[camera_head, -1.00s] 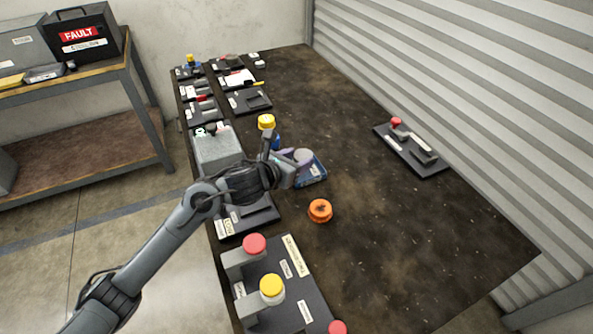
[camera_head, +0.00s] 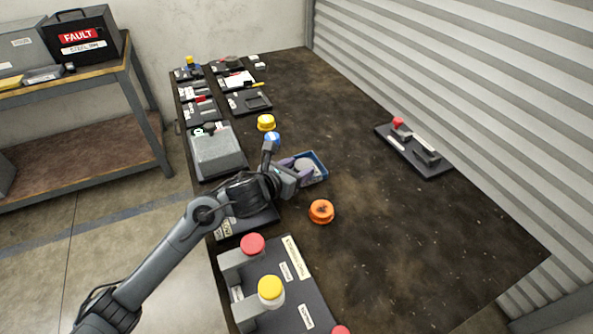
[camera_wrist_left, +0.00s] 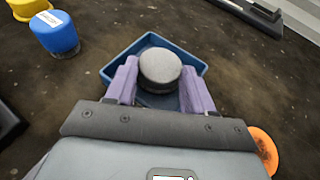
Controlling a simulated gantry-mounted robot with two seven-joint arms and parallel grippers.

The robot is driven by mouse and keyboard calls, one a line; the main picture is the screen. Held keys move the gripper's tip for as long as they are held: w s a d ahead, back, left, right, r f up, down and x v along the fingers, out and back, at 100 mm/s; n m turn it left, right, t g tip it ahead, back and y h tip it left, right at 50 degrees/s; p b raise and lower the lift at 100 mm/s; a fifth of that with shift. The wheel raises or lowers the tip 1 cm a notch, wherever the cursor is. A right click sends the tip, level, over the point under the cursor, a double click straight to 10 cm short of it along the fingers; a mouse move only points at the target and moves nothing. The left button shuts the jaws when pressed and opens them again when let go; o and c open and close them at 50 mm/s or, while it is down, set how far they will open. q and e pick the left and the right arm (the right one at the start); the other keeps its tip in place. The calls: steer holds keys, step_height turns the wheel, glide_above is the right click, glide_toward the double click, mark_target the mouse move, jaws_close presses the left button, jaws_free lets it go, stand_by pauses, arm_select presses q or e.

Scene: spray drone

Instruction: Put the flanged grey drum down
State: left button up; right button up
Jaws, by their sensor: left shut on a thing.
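The flanged grey drum (camera_head: 304,165) is between the fingers of my left gripper (camera_head: 298,170). The wrist view shows its round grey top (camera_wrist_left: 160,68) with the two purple fingers (camera_wrist_left: 160,85) closed on its sides. The blue tray (camera_head: 320,163) surrounds the drum in both views, and its rim (camera_wrist_left: 195,64) shows beyond the fingers. The drum is low over or inside the tray; its lower part is hidden, so I cannot tell whether it touches the tray floor. My right gripper is not in view.
An orange round part (camera_head: 321,211) lies in front of the tray. A blue round part (camera_wrist_left: 56,33) and a yellow one (camera_head: 266,122) stand behind and left. A grey box (camera_head: 217,152) and labelled boards line the left edge. The table's right side is mostly clear.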

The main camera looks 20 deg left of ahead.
arm_select(q)
step_height(320, 180, down, 2)
steer(key=shift+s+a+f, duration=0.1)
steer(key=shift+s+f, duration=0.05)
steer(key=o, duration=1)
steer(key=shift+g, duration=0.3)
steer(key=shift+o, duration=0.2)
steer(key=shift+r+p, duration=0.55)
steer(key=shift+r, duration=0.05)
steer(key=shift+s+r, duration=0.1)
steer(key=shift+r, duration=0.2)
steer(key=p+v, duration=0.3)
steer(key=v, duration=0.8)
steer(key=shift+r+p, duration=0.1)
steer(key=shift+p, duration=0.3)
steer(key=shift+s+r, duration=0.1)
steer(key=shift+s, duration=0.3)
steer(key=shift+w, duration=0.1)
